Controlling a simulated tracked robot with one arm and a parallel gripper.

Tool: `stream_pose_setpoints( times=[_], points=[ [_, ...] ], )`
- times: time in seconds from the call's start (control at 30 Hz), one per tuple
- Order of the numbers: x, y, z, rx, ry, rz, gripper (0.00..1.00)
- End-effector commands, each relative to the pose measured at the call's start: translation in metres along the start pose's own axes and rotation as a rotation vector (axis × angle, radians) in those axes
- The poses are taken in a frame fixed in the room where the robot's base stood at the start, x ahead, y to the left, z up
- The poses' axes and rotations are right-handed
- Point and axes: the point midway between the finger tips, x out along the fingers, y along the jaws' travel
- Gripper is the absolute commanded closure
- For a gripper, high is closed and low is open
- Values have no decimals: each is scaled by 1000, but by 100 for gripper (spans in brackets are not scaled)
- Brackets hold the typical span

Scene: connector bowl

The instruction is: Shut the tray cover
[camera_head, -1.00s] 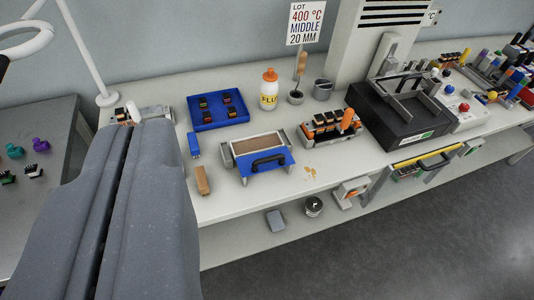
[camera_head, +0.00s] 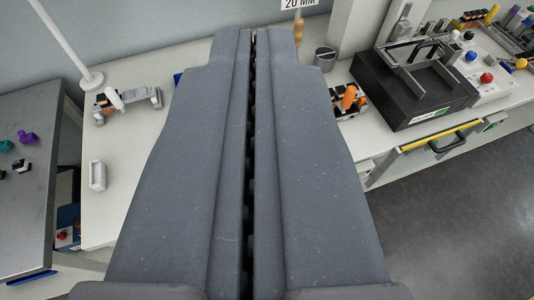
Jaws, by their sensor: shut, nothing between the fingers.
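My gripper (camera_head: 255,35) fills the middle of the view, its two long grey fingers closed together with only a thin dark seam between them. It holds nothing. The blue-fronted fixture with a black handle, seen on the bench earlier, is hidden behind my gripper now, so I cannot tell how any cover on it stands. A black box (camera_head: 395,90) with a metal frame and a handle on top is in view at the upper right, apart from my gripper. I cannot tell which of these is the tray with the cover.
An orange-and-black connector rack (camera_head: 349,101) shows right of my gripper. A drawer (camera_head: 420,150) with a yellow edge sits under the bench. At left are a grey-and-orange fixture (camera_head: 128,102), a white holder (camera_head: 97,175) and a grey side table (camera_head: 40,170). Bare bench (camera_head: 140,60) shows upper left.

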Motion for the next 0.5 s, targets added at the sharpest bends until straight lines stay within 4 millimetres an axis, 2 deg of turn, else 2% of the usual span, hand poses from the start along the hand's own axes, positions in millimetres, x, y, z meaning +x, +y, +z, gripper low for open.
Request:
stream_pose_setpoints(
  times=[0.07,0.13,0.27,0.4,0.5],
  points=[
    [7,1,6,22,-13,-5,100],
    [24,4,20,77,-41,-16,100],
    [79,18,74,289,-140,-49,100],
    [144,30,162,623,-285,-52,100],
    [179,36,227,867,-380,-26,100]
  ],
)
